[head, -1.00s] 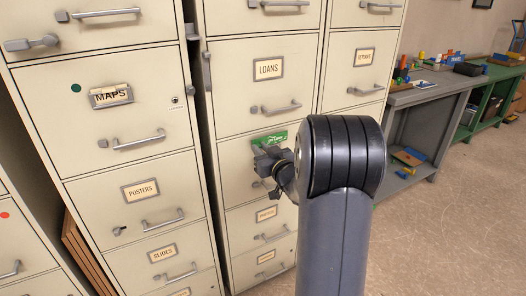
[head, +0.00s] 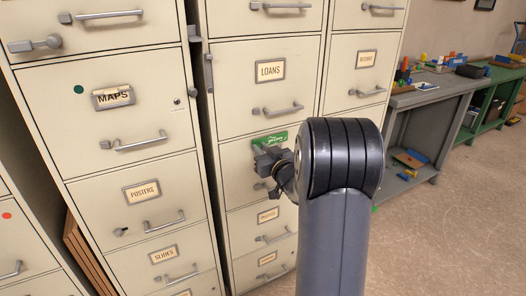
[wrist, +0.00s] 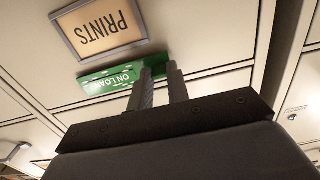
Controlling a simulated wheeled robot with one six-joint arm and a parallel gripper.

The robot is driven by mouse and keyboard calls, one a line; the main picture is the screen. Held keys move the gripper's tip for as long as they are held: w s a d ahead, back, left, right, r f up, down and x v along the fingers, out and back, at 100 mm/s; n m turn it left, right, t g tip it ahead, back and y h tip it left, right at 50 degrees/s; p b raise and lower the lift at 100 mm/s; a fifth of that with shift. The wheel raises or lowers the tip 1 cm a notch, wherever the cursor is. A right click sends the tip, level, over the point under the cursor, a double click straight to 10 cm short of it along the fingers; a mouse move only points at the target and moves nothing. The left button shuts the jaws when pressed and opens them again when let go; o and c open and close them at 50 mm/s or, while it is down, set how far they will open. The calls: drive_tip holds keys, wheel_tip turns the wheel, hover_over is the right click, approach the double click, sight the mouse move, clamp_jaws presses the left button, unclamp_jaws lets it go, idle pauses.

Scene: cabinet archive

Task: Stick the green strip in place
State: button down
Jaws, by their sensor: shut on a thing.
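The green strip (head: 270,141), lettered "ON LOAN", lies against the front of the drawer below the LOANS drawer. It also shows in the wrist view (wrist: 108,80), just beside the framed PRINTS label (wrist: 99,26), slightly tilted to the frame. My gripper (head: 268,157) is at the strip's lower edge. In the wrist view both fingers (wrist: 160,75) are shut on the strip near one end. Whether the strip's whole back touches the drawer front I cannot tell. In the head view the PRINTS label is hidden behind the strip and my gripper.
Cream filing cabinets fill the left and middle, with protruding handles such as the LOANS drawer's handle (head: 283,109) and the POSTERS drawer's handle (head: 164,221). A grey workbench (head: 425,93) with coloured items stands at right. The floor (head: 460,220) at right is clear.

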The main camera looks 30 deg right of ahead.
drive_tip(key=shift+w, duration=0.2)
drive_tip(key=c, duration=0.8)
unclamp_jaws()
drive_tip(key=s, duration=0.6)
idle(0.8)
drive_tip(key=shift+d, duration=0.1)
drive_tip(key=s, duration=1)
drive_tip(key=shift+s+d+p, duration=0.15)
drive_tip(key=shift+s+p, duration=0.2)
drive_tip(key=shift+s, duration=0.05)
drive_tip(key=shift+w, duration=0.1)
